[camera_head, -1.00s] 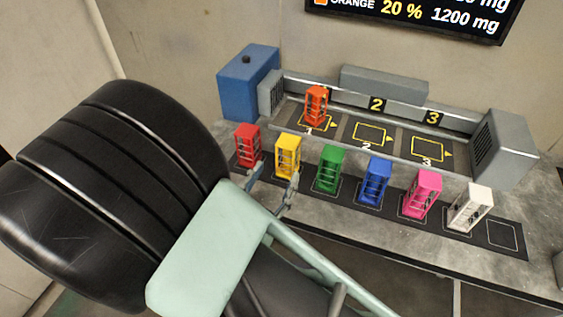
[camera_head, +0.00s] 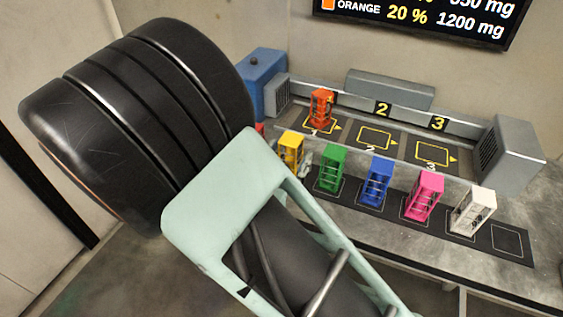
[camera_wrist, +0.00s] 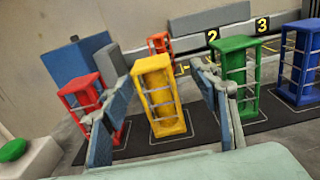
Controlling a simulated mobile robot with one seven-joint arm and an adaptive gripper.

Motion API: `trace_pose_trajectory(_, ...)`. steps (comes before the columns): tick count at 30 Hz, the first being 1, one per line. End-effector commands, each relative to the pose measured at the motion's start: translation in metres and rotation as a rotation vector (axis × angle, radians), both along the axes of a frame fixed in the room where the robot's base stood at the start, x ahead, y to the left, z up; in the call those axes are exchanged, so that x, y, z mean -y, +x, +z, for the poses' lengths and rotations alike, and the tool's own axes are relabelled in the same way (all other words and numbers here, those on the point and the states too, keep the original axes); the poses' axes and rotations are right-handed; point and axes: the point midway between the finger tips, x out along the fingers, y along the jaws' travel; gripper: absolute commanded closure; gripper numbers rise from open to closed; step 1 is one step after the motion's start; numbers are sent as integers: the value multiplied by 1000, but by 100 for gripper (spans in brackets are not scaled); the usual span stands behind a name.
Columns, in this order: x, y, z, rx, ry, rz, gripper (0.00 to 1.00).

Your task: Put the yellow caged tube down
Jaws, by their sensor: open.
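The yellow caged tube (camera_head: 291,149) stands upright in the row on the black mat, second from the left, between the red and green ones. In the wrist view the yellow caged tube (camera_wrist: 158,96) stands between and just beyond the spread fingers of my gripper (camera_wrist: 158,110), with gaps on both sides. My gripper is open and empty. In the head view my arm hides most of the gripper and part of the tube's lower side.
Neighbours are close: a red caged tube (camera_wrist: 92,102) and a green caged tube (camera_head: 332,169). Blue (camera_head: 376,181), pink (camera_head: 423,196) and white (camera_head: 473,210) ones stand further right. An orange caged tube (camera_head: 321,108) stands on pad 1; pads 2 and 3 are empty.

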Motion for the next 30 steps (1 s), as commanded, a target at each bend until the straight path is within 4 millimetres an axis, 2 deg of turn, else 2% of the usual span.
trace_pose_trajectory(3, 8, 19, 0, 1, 1, -4, 45)
trace_pose_trajectory(11, 14, 42, 1, 1, 1, 0, 45)
trace_pose_trajectory(21, 23, 85, 5, 1, 0, -1, 45)
trace_pose_trajectory(30, 23, 89, 5, 0, 0, 2, 46)
